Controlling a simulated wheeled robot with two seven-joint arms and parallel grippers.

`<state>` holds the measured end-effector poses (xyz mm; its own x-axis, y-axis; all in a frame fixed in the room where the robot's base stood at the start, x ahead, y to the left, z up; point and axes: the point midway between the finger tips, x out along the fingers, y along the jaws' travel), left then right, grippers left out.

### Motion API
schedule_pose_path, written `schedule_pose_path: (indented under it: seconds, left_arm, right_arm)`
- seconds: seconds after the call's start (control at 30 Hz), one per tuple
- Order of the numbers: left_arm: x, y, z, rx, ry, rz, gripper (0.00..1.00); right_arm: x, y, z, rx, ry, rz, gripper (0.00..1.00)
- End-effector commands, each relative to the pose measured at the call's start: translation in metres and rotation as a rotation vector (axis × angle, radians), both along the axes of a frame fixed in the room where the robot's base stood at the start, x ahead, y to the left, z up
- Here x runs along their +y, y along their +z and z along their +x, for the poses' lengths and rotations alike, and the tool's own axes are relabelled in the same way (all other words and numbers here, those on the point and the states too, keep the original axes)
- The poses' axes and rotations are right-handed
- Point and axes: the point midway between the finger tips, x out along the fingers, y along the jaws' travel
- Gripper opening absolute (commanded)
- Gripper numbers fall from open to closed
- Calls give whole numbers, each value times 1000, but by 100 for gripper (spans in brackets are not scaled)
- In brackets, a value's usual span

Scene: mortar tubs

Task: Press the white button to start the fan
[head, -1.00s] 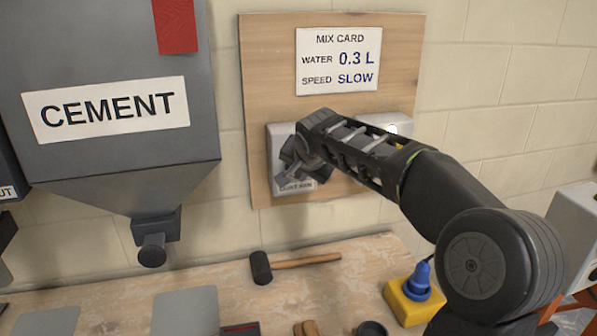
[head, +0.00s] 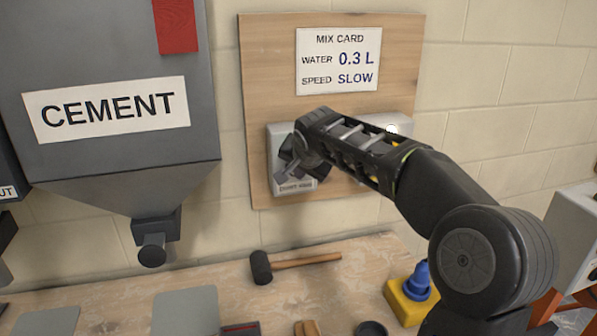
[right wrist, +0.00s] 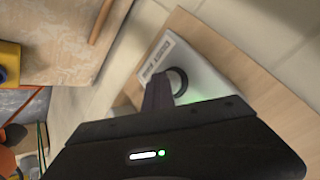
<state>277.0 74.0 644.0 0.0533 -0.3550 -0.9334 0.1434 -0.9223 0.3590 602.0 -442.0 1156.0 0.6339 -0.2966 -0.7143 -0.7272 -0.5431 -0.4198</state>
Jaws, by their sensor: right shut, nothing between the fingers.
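A light grey box (head: 274,148) with a small label (head: 295,187) is fixed to a wooden board on the wall. My right gripper (head: 288,166) is shut and empty in front of this box and hides much of its face. In the right wrist view my dark fingers (right wrist: 158,93) are close beside a dark ring (right wrist: 178,81) on the labelled box; I cannot tell whether they touch. The ring's centre is mostly hidden. A round white spot, maybe a button (head: 391,128), shows on another grey box behind my right arm. My left gripper is out of view.
The wooden board (head: 268,60) carries a mix card (head: 338,60). A cement hopper (head: 110,70) hangs left. On the bench below lie a mallet (head: 262,267) and a yellow block (head: 400,303) with a blue piece. The wall right of the board is clear.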

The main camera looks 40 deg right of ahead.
Motion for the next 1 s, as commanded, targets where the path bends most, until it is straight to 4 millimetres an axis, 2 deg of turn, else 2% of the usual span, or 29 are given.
schedule_pose_path:
  seconds: [0.2, 0.67, 1.0]
  left_arm:
    - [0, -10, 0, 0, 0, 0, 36]
    - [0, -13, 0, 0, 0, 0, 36]
    - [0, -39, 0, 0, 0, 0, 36]
  right_arm:
    - [2, -1, -5, -5, 1, -2, 0]
    - [3, 0, -10, -3, 0, -1, 0]
    - [14, -3, -40, -3, 1, -1, 0]
